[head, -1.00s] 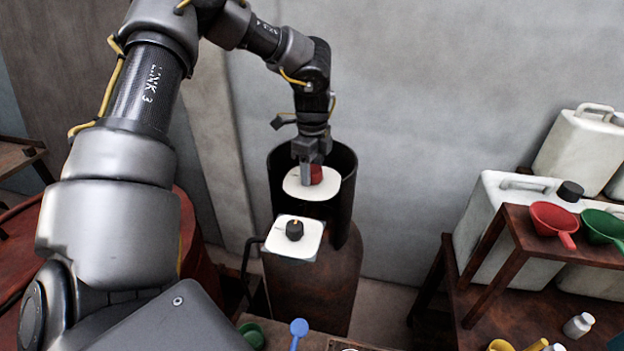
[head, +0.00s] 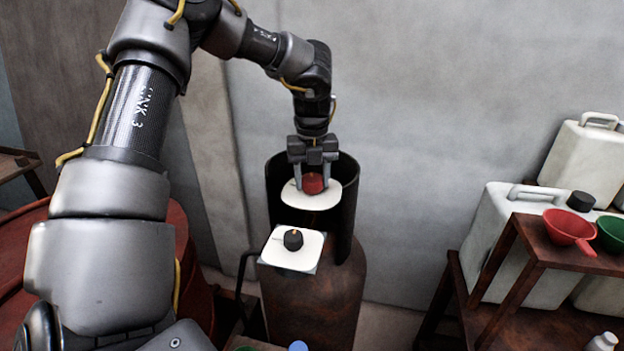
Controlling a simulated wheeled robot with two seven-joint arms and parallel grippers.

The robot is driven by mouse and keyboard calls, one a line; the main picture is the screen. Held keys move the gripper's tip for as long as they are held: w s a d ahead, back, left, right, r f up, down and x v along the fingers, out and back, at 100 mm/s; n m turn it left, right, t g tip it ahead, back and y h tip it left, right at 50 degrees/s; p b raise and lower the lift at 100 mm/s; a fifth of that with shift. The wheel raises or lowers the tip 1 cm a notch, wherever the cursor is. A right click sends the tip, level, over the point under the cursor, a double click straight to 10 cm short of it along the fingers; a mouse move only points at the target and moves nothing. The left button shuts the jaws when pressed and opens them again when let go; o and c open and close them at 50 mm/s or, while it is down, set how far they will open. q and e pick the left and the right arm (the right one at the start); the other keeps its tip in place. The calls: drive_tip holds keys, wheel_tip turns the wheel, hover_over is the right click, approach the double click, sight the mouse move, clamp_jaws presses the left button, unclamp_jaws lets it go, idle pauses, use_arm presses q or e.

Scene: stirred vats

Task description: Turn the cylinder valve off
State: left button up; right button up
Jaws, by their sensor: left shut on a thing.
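The cylinder (head: 315,300) is a rusty brown tank with a dark open collar (head: 349,215) around its top. Inside the collar a red valve knob (head: 313,184) sits on a white rounded plate (head: 312,201). My left gripper (head: 313,183) reaches down from above, with one finger on each side of the red knob, shut on it. A black knob (head: 293,239) with a small orange mark on top sits on a square white plate (head: 290,257) in front of the collar. My right gripper does not show.
A rusty shelf (head: 540,245) at right holds a red funnel (head: 570,230) and a green funnel (head: 612,232). White jerrycans (head: 500,222) stand behind it. A red drum (head: 190,260) is at left. A grey wall is close behind the cylinder.

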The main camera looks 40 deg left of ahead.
sight(312, 177)
use_arm(q)
drive_tip(key=shift+m, duration=2.2)
drive_tip(key=o, duration=1)
wheel_tip(312, 177, up, 11)
drive_tip(key=shift+f+p, duration=0.1)
drive_tip(key=shift+p, duration=0.45)
